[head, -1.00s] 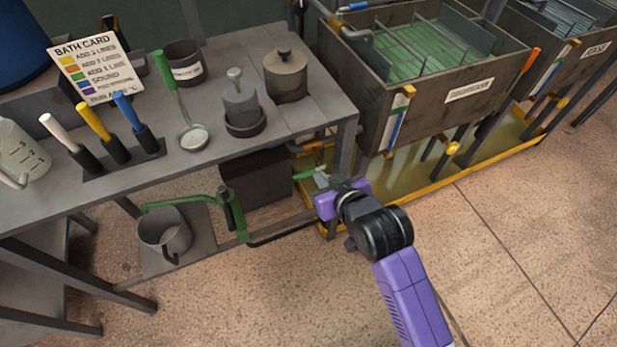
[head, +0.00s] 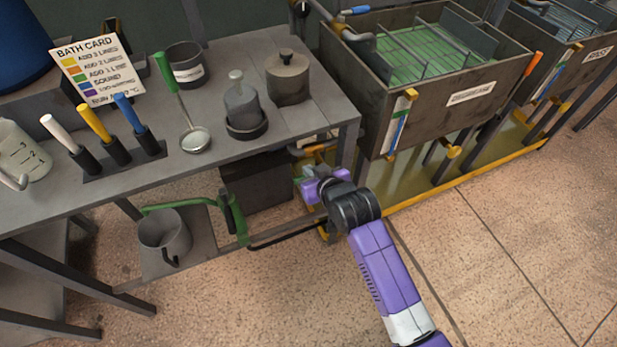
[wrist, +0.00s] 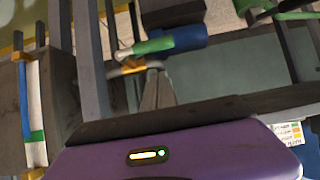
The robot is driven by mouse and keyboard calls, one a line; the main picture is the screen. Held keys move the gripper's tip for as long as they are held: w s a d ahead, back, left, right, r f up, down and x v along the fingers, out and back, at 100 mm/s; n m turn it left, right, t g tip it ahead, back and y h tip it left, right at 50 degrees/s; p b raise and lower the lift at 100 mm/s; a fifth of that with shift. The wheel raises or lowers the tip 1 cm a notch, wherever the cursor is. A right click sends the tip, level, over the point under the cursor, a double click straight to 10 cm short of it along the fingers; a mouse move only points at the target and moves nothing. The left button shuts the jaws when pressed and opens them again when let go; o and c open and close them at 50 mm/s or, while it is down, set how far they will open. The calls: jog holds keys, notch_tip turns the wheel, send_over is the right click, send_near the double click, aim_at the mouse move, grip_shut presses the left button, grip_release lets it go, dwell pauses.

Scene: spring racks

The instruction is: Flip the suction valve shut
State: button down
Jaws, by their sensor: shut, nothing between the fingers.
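My gripper (head: 317,171) is shut and empty, reaching under the bench's right end beside the yellow pipework (head: 316,150). In the wrist view its grey fingers (wrist: 153,88) point up the picture from the purple palm. A short green lever grip (wrist: 154,45) with a blue piece (wrist: 188,38) lies just beyond the fingertips there. It looks like the valve handle, but I cannot be sure. I cannot tell whether the fingers touch it. In the head view the gripper mostly hides the valve, so its angle is unclear.
The bench (head: 300,118) overhangs my gripper, with its front right leg (head: 350,150) close by. A dark box (head: 257,182) and a green-handled hand pump (head: 230,215) stand on the left. A tank (head: 440,110) stands on the right. The floor in front is open.

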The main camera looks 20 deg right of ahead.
jog(key=shift+w+f, duration=0.3)
jog(key=shift+f, duration=0.75)
jog(key=shift+w+f, duration=0.25)
jog(key=shift+f, duration=0.8)
jog(key=shift+f+b, duration=0.1)
jog(key=shift+b, duration=0.2)
